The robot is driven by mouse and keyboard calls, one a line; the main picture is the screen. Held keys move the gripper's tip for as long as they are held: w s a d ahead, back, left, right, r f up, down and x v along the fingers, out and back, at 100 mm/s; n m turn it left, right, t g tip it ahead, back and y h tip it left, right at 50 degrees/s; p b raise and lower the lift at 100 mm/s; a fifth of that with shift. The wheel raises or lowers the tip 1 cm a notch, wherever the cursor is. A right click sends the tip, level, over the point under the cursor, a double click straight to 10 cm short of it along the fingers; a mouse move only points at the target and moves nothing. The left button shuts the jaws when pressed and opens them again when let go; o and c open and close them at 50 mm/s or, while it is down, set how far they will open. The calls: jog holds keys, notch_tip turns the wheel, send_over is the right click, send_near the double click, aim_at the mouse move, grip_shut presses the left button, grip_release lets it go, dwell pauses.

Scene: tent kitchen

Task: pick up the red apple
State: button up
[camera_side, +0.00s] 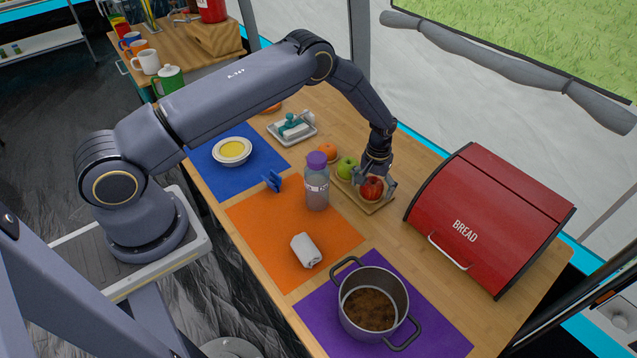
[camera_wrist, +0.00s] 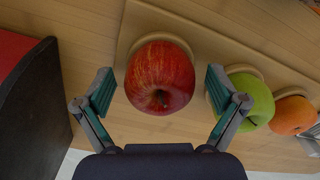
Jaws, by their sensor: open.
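The red apple (camera_side: 371,188) sits at the near end of a wooden board (camera_side: 386,206) on the table. In the wrist view the apple (camera_wrist: 160,78) lies between the two fingers of my gripper (camera_wrist: 160,92), with a gap visible on each side. My gripper (camera_side: 376,178) is open and lowered around the apple in the side view. A green apple (camera_side: 347,167) sits beside it on the same board, and in the wrist view the green apple (camera_wrist: 252,98) is close to the right finger.
An orange (camera_side: 327,152) lies beyond the green apple. A red bread box (camera_side: 490,218) stands to the right. A purple-capped bottle (camera_side: 317,184) stands left of the board. A pot (camera_side: 372,304) stands on a purple mat in front.

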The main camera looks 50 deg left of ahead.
jog(key=c, duration=1.3)
